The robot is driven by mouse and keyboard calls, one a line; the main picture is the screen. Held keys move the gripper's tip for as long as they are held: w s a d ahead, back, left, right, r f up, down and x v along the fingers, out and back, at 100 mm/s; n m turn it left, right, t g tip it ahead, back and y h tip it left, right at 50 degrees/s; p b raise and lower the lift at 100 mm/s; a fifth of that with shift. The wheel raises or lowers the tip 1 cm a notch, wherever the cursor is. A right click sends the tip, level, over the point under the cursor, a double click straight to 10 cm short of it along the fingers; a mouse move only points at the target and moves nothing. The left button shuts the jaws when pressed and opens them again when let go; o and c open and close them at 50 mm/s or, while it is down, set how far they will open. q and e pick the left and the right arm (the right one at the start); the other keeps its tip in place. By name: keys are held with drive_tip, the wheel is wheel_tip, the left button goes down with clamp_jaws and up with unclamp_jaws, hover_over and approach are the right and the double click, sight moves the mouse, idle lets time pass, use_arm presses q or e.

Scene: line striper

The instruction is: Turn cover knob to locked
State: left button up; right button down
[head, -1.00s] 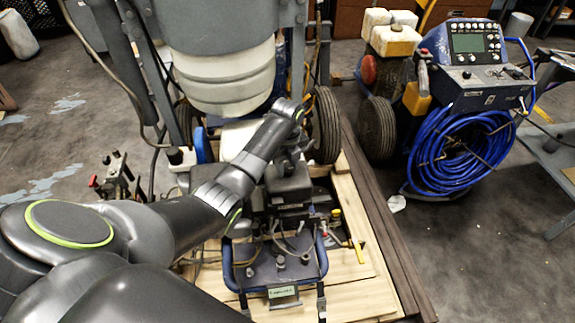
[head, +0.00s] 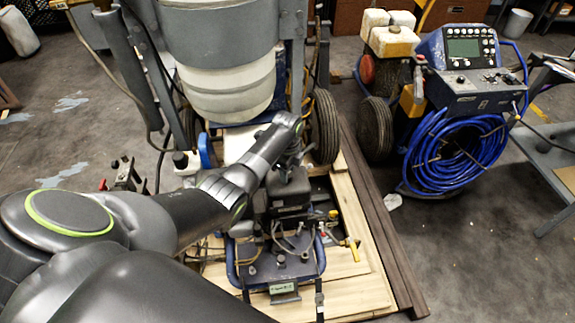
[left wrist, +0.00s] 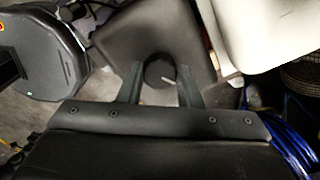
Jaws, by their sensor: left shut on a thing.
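The cover knob (left wrist: 158,72) is a small, round, dark knob with a pale pointer line toward the right in the left wrist view. It stands on a dark cover (left wrist: 140,32). My left gripper (left wrist: 160,78) has one finger on each side of the knob and is shut on it. In the head view my left arm reaches over the line striper, and its gripper (head: 289,164) is above the dark engine part; the knob is hidden there. I cannot read any locked marking. My right gripper is in neither view.
The line striper's blue front frame (head: 277,268) stands on a wooden pallet (head: 353,290). A pale tank (head: 226,85) rises behind. A console (head: 470,85) with a coiled blue hose (head: 450,150) stands at the right.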

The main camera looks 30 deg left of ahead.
use_arm(q)
drive_tip(key=n+p, duration=0.3)
drive_tip(key=n, duration=0.2)
drive_tip(key=shift+r+n, duration=0.15)
drive_tip(key=shift+n, duration=0.15)
drive_tip(key=n+p, duration=0.1)
drive_tip(key=n, duration=0.1)
drive_tip(key=shift+n, duration=0.3)
drive_tip(key=shift+n+p, duration=0.35)
drive_tip(key=shift+n, duration=1.15)
drive_tip(key=o, duration=1)
